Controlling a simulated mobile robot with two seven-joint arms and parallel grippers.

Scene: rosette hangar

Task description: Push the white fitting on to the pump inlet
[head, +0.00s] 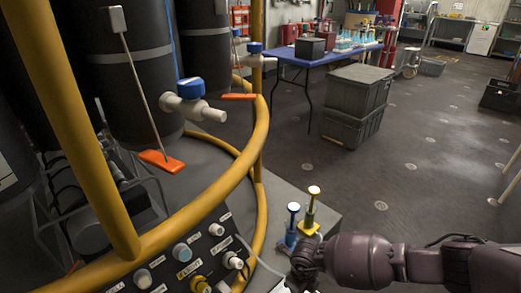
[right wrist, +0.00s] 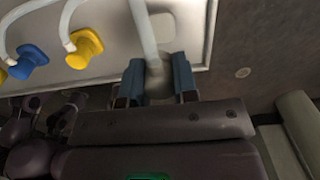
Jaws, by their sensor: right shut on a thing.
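My right gripper (head: 303,268) is low in the head view, near the front edge of the grey deck. In the right wrist view its two blue-padded fingers (right wrist: 158,80) are shut on the white fitting (right wrist: 156,68), a pale piece with a white hose running up from it. The fingers hide part of the fitting. I cannot tell which part is the pump inlet. A control panel (head: 172,268) with knobs and labelled ports lies at the lower left, apart from the gripper. My left gripper is not in view.
A yellow rail (head: 250,165) curves in front of dark tanks (head: 135,80). A blue post (head: 292,228) and a yellow post (head: 311,212) stand close behind my right gripper. A white valve (head: 195,107) juts from a tank.

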